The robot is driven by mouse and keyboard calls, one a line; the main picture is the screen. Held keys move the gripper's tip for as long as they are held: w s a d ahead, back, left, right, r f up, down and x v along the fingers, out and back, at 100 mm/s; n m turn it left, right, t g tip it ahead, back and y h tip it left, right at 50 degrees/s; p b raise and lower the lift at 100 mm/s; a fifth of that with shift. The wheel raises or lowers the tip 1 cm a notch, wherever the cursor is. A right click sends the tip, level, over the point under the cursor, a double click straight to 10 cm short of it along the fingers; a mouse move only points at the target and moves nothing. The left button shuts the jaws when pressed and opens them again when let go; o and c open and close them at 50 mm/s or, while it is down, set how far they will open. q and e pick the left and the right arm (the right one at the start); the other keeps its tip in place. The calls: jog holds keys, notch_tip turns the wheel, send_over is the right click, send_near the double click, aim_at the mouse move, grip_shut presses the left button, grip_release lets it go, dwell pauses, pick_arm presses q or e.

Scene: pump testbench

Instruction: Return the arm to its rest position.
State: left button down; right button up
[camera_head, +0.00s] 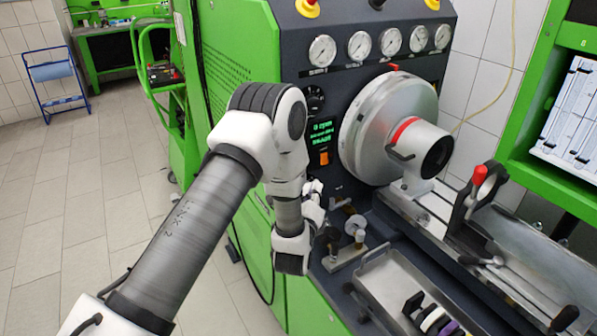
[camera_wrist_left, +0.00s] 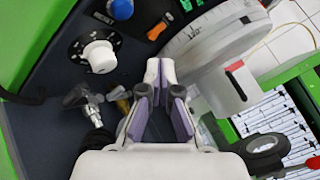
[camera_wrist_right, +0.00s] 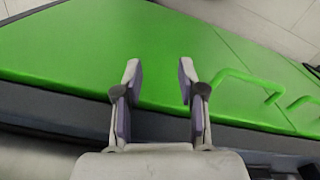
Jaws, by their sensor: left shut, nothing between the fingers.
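My left arm (camera_head: 190,225) reaches in from the lower left in the head view and bends down at a white wrist in front of the green and dark test bench (camera_head: 345,70). The left gripper (camera_head: 316,196) is partly hidden by the wrist there, close to the dark panel. In the left wrist view its fingertips (camera_wrist_left: 160,70) meet with nothing between them. My right gripper (camera_wrist_right: 159,72) shows only in its own wrist view. Its fingers are apart and empty, above a green panel (camera_wrist_right: 80,50).
A round metal drum (camera_head: 375,130) and a clamp with a red knob (camera_head: 482,185) stand to the right of the left arm. A white knob (camera_wrist_left: 100,56) is on the panel. Tiled floor (camera_head: 60,220) is open at left.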

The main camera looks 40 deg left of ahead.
dwell(0.7)
pick_arm(q)
jog(key=s+d+f+n+g+h+b, duration=0.1)
jog(key=s+d+f+g+h, duration=0.1)
jog(key=s+f, duration=0.35)
jog(key=s+d+f+g+h+b, duration=0.1)
jog(key=s+d+f+g, duration=0.15)
jog(key=f, duration=0.65)
jog(key=s+d+f+n+g+h, duration=0.1)
jog(key=s+d+f+g+h, duration=0.15)
jog(key=s+f, duration=0.35)
jog(key=s+d+f+n+g, duration=0.1)
jog(key=s+f+n+g, duration=0.1)
jog(key=s+n, duration=0.4)
jog(key=s+d+f+n+g+h, duration=0.1)
jog(key=s+d+f+n+g, duration=0.1)
jog(key=s+n+g, duration=0.3)
jog(key=s+d+f+n+g, duration=0.2)
jog(key=s+f+n+g, duration=0.1)
jog(key=s+n, duration=0.6)
jog(key=shift+s+d+f+h, duration=0.15)
jog(key=shift+s+f+h, duration=0.2)
jog(key=shift+s+f, duration=0.5)
